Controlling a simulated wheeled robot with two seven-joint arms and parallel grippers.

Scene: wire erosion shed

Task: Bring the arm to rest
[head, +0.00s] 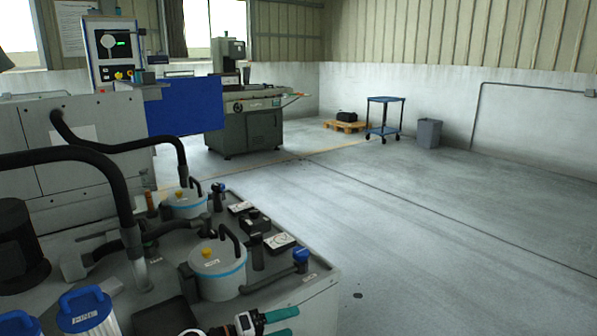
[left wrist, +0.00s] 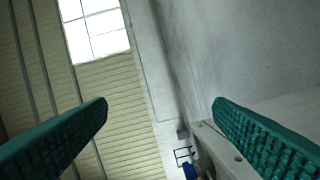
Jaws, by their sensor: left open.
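My left gripper (head: 292,322) shows at the bottom edge of the head view, low over the near right part of the grey machine top (head: 318,268). Its two teal fingers are apart and point to the right. In the left wrist view the same gripper (left wrist: 161,104) has its ribbed fingers spread wide, with nothing between them. Behind them are the ribbed wall (left wrist: 125,105), a bright window (left wrist: 93,28) and grey surfaces. Most of the left arm is out of the head view. My right gripper is not in view.
White canisters (head: 217,270) with blue bands, black hoses (head: 85,158) and small dark gauges (head: 279,241) crowd the machine top. Blue-capped filters (head: 85,308) stand front left. Open floor (head: 430,230) lies to the right. A blue cart (head: 385,101) and grey bin (head: 427,133) stand far back.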

